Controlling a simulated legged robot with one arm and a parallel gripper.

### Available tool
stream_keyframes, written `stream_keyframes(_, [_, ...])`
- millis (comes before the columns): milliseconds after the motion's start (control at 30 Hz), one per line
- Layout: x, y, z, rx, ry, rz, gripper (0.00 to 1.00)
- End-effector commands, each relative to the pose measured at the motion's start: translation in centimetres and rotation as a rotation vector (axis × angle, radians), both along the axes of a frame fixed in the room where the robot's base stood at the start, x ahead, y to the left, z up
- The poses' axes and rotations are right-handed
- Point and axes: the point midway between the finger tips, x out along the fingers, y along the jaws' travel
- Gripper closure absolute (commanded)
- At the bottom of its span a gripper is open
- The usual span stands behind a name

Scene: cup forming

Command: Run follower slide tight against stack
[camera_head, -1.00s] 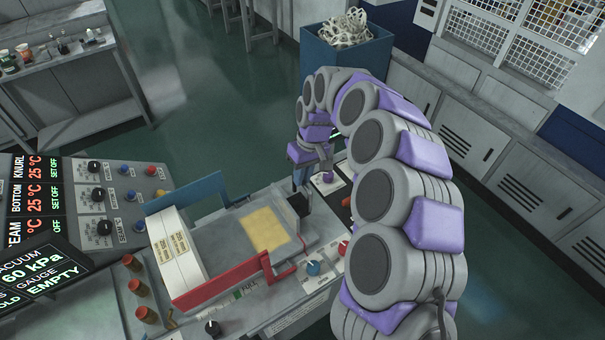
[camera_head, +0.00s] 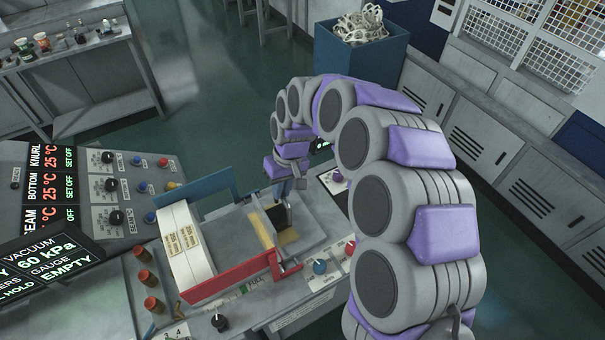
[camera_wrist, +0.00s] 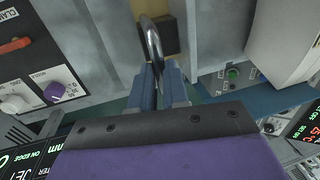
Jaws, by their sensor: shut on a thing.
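The stack of white blanks (camera_head: 186,248), with yellow labels, stands upright at the left of the tray between a blue rear fence (camera_head: 192,205) and a red front fence (camera_head: 225,283). A clear gap lies between the slide and the stack. My gripper (camera_head: 284,190) is just right of the slide's rear part. The handle is hidden in the head view.
A control panel (camera_head: 100,190) with knobs and readouts stands left. Orange-red cylinders (camera_head: 147,280) stand beside the tray. A blue knob (camera_head: 320,267) sits at the front right. A blue bin (camera_head: 360,60) of white scraps stands behind my arm.

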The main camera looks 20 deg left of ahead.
Motion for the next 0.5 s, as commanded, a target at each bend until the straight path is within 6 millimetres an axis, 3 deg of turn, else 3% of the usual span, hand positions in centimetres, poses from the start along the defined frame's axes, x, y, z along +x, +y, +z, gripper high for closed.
stream_keyframes(33, [-1.8,0.9,0.0,-0.011,0.011,0.008,1.0])
stream_keyframes(200, [-5.8,4.3,-0.1,-0.012,0.011,0.009,1.0])
stream_keyframes(500, [-10.8,8.6,-0.1,-0.01,0.011,0.007,1.0])
